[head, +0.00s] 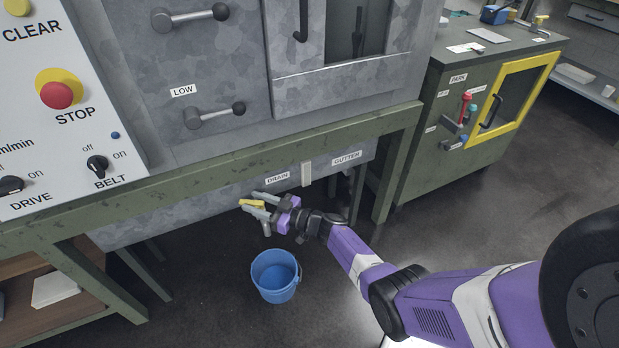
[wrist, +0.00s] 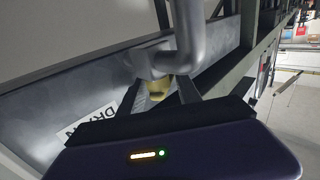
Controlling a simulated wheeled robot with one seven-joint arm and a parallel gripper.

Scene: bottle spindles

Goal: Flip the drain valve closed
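The drain valve's yellow handle (head: 250,204) shows below the DRAIN label (head: 277,177) in the head view. In the wrist view the yellow part (wrist: 158,88) sits under a grey metal pipe (wrist: 188,40), with the DRAIN label (wrist: 88,124) to the left. My gripper (head: 258,202) is at the valve, its two fingers apart. In the wrist view the fingers of my gripper (wrist: 163,92) lie on either side of the yellow part. I cannot tell whether they touch it. Part of the valve is hidden by the pipe and gripper.
A blue bucket (head: 275,277) stands on the floor below the valve. The GUTTER label (head: 346,158) is to the right. The green bench frame (head: 200,174) runs above my gripper, with its legs on both sides. Open floor lies right of the bucket.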

